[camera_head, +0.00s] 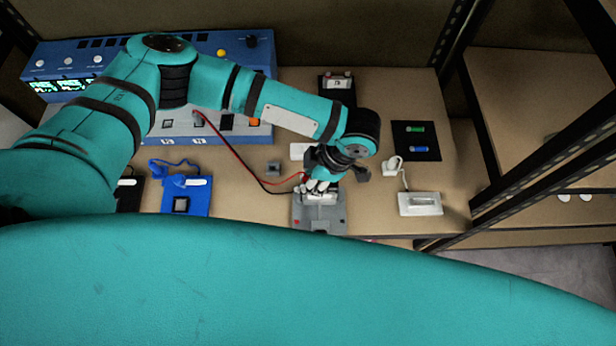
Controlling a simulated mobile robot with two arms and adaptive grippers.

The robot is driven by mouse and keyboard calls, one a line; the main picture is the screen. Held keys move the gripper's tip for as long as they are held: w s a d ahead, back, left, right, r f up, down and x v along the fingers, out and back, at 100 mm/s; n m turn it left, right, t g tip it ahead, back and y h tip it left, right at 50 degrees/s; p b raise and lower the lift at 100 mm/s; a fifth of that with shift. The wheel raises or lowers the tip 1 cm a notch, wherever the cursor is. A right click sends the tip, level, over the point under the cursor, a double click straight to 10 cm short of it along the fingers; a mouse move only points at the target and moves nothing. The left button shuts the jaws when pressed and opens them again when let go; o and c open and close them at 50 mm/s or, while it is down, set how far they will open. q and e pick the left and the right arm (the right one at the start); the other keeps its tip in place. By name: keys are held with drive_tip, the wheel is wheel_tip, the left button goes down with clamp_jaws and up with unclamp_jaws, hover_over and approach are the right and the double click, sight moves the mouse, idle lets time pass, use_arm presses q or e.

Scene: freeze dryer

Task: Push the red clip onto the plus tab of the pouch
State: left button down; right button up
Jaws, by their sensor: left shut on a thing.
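My left gripper (321,186) reaches down over the grey holder (334,222) at the table's front edge. It is shut on the red clip (305,178), which is small and mostly hidden by the fingers; a red lead runs to it from the blue machine. A light, pouch-like piece (322,198) lies at the holder's back edge, right under the fingertips. I cannot make out the plus tab, or whether the clip touches it. A black lead (262,183) ends near the holder's left side. My right gripper is not in view.
The blue machine (262,75) stands at the back left. A blue tray (200,207) lies left of the holder. A white block with a cable (420,210) and a black mat (428,152) with small green and blue pieces are at right. A black shelf post (462,35) bounds the right.

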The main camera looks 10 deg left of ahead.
use_arm(q)
drive_tip(key=shift+f+b, duration=0.8)
drive_tip(key=shift+f, duration=0.4)
drive_tip(key=c, duration=1.2)
unclamp_jaws()
drive_tip(key=shift+r, duration=0.1)
drive_tip(key=shift+o, duration=0.2)
drive_tip(key=v, duration=1.2)
